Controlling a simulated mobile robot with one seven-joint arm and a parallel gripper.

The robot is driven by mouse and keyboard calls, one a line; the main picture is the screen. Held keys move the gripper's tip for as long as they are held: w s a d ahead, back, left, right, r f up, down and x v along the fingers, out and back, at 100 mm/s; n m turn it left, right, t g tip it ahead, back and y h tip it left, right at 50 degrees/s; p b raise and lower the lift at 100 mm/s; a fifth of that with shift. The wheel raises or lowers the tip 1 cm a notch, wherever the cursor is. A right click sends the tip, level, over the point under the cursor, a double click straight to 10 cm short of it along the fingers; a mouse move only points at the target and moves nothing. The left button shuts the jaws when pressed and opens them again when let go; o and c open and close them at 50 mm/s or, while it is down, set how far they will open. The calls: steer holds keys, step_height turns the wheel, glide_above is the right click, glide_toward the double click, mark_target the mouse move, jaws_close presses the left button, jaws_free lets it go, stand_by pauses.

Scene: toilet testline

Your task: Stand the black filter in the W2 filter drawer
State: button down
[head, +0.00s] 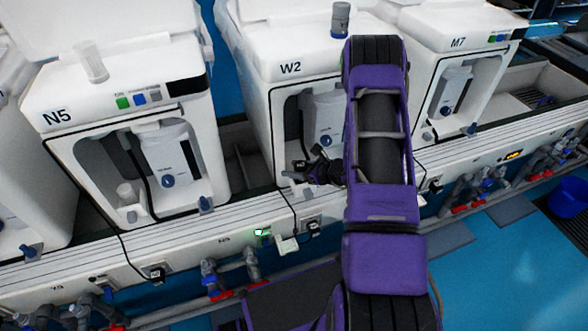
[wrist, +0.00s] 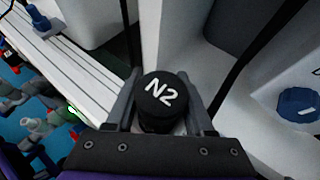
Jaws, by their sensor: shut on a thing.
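My gripper (wrist: 160,112) is shut on the black filter (wrist: 158,98), a round black piece with "N2" in white on its end. The fingers stand on either side of it in the wrist view. In the head view my gripper (head: 308,168) is at the front opening of the white W2 unit (head: 290,68), low in the bay. The filter is too small and dark to make out there. My arm covers the right side of the W2 unit. I cannot clearly make out the W2 filter drawer; white surfaces of the bay lie around and beyond the filter in the wrist view.
The N5 unit (head: 110,88) stands to the left and the M7 unit (head: 450,35) to the right. A grey cylinder (head: 340,20) stands on top of W2. A black cable (wrist: 262,55) and a blue knob (wrist: 298,105) are close to my gripper's right.

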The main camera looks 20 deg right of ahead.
steer(key=shift+c, duration=1.4)
jaws_free()
steer(key=shift+f, duration=0.1)
steer(key=shift+r, duration=0.2)
steer(key=p+v, duration=0.1)
steer(key=v, duration=1.1)
steer(key=shift+f, duration=0.1)
